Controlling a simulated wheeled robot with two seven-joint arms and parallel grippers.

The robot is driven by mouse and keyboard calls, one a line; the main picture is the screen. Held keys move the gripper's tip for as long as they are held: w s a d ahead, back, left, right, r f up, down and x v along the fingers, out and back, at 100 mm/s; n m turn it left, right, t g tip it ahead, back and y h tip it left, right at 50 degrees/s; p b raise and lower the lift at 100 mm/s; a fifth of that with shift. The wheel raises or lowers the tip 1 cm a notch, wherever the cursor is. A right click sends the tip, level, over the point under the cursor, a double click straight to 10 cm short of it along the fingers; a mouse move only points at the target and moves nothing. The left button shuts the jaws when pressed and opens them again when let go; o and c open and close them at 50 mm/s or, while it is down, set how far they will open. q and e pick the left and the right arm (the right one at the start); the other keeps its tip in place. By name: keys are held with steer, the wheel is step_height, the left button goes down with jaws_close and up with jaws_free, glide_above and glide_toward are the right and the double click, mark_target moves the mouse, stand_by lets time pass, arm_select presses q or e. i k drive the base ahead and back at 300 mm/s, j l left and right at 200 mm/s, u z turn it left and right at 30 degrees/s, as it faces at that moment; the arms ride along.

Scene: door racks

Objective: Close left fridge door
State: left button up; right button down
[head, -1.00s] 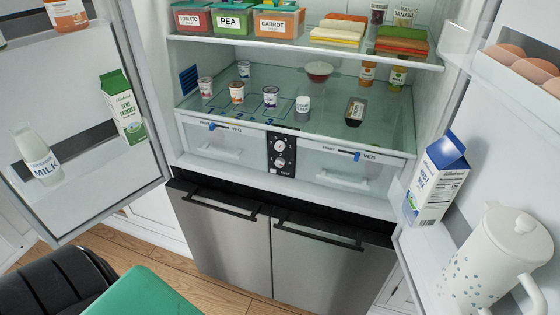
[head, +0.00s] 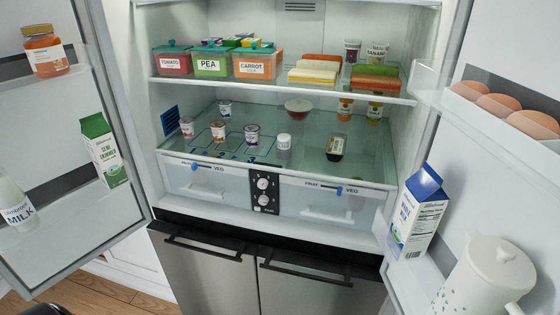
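The left fridge door (head: 128,143) stands wide open at the left of the head view, its inner side facing me. Its racks hold an orange jar (head: 47,50), a green and white carton (head: 103,151) and a milk bottle (head: 14,203). The fridge interior (head: 230,120) is fully exposed in the middle. Neither of my grippers shows in the head view, so their state and distance from the door are hidden.
The right fridge door (head: 440,140) is also open, with eggs (head: 505,108), a blue and white carton (head: 415,212) and a white jug (head: 478,280). Shelves hold tubs and yogurt pots. Closed lower steel doors (head: 205,262) sit below. Wooden floor (head: 100,295) shows at lower left.

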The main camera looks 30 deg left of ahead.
mark_target(43, 148)
steer(key=k+j, duration=0.1)
steer(key=j, duration=0.25)
steer(key=k+j, duration=0.1)
steer(key=j, duration=0.25)
steer(key=k+j, duration=0.1)
steer(key=j, duration=0.25)
steer(key=k+j, duration=0.15)
steer(key=j, duration=0.2)
steer(key=k+j, duration=0.1)
steer(key=j, duration=0.25)
